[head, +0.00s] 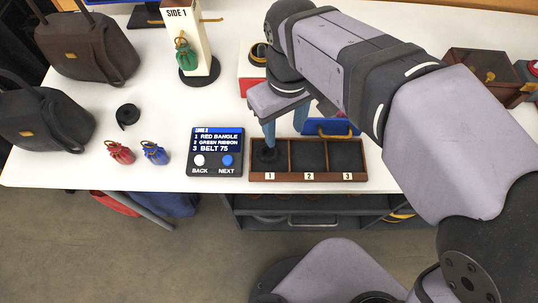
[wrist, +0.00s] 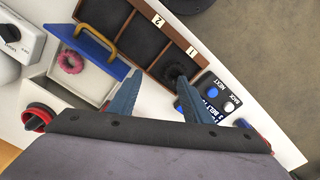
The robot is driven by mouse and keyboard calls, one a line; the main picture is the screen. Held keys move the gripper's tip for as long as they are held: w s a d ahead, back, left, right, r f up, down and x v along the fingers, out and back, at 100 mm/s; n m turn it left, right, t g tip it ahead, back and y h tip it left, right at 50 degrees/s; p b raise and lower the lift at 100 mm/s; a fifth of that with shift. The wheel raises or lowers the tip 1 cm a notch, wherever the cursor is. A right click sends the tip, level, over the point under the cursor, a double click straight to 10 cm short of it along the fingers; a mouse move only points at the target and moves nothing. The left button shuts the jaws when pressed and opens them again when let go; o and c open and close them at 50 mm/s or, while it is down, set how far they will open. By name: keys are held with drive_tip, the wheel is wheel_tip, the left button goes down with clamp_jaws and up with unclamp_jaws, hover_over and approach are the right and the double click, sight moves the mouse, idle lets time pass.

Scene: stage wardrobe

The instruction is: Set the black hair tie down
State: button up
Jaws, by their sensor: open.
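The black hair tie (head: 267,155) is a dark, bunched ring lying in compartment 1 of the brown divided tray (head: 308,175). It also shows in the wrist view (wrist: 174,72), in the same compartment. My gripper (head: 284,130) is above the left part of the tray. In the wrist view my gripper (wrist: 159,80) has its two blue fingers wide apart with nothing between them. One fingertip appears beside the hair tie; I cannot tell whether it touches. Compartments 2 and 3 look empty.
A screen panel (head: 215,150) stands left of the tray. Red (head: 120,152) and blue (head: 154,153) pouches and a black coil (head: 127,115) lie further left. The table's front edge is close.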

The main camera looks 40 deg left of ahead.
sight(269, 149)
drive_tip(key=shift+n, duration=0.5)
drive_tip(key=shift+s+a+f+b, duration=0.25)
drive_tip(key=shift+s+f, duration=0.25)
drive_tip(key=shift+f, duration=0.75)
drive_tip(key=shift+s+a+f+b, duration=0.25)
drive_tip(key=shift+s+f, duration=0.25)
drive_tip(key=shift+f, duration=0.7)
drive_tip(key=shift+s+a+f+b, duration=0.25)
drive_tip(key=shift+s+f, duration=0.25)
drive_tip(key=shift+f, duration=0.75)
drive_tip(key=c, duration=0.8)
drive_tip(key=shift+r, duration=0.1)
wheel_tip(269, 149, up, 10)
drive_tip(key=shift+f+p, duration=0.1)
drive_tip(key=shift+p, duration=0.65)
